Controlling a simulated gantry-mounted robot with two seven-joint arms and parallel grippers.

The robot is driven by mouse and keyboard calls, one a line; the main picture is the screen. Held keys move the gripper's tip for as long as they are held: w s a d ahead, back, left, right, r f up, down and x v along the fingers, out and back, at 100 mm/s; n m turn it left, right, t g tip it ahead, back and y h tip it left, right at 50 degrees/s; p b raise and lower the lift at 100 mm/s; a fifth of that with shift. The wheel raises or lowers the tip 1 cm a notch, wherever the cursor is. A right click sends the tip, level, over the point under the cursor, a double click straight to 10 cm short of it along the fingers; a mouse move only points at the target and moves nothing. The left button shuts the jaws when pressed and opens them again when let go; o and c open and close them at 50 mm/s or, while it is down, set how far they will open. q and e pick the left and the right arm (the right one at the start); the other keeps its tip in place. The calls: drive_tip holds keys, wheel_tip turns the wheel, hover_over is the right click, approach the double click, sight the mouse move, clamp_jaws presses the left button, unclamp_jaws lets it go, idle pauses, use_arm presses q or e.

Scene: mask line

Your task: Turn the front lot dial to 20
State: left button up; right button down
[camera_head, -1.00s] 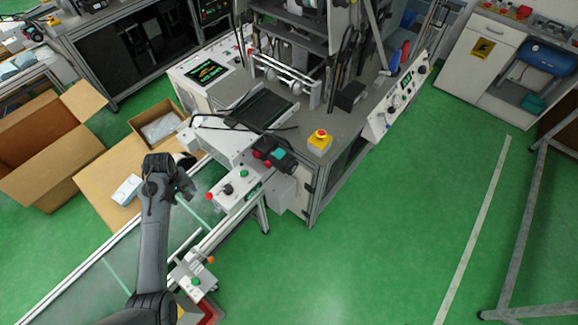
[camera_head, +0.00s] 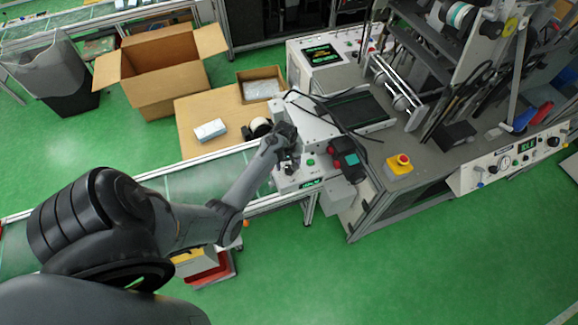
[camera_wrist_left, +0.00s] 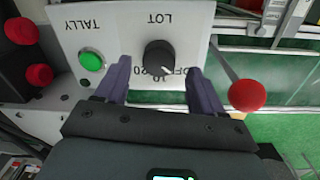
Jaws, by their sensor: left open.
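The lot dial (camera_wrist_left: 159,57) is a round black knob on a white panel (camera_wrist_left: 100,30), under the upside-down word LOT in the left wrist view. The marks OFF, 10 and 20 show beside it, partly covered; I cannot read its pointer surely. My left gripper (camera_wrist_left: 158,68) is open, with one finger on each side of the knob and gaps showing between fingers and knob. In the head view my left gripper (camera_head: 288,150) is over the small white control box (camera_head: 312,177); its dial is hard to make out there. My right gripper is not in view.
A green TALLY button (camera_wrist_left: 91,60) is left of the dial, a red ball-shaped knob (camera_wrist_left: 246,95) right of it. Red buttons (camera_wrist_left: 38,75) are at the far left. A yellow emergency-stop box (camera_head: 399,167) stands on the machine. An open carton (camera_head: 160,80) stands behind the conveyor.

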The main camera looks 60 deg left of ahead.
use_arm(q)
drive_tip(key=shift+w+f, duration=0.1)
drive_tip(key=shift+f, duration=0.9)
drive_tip(key=shift+c, duration=0.4)
drive_tip(key=c, duration=1)
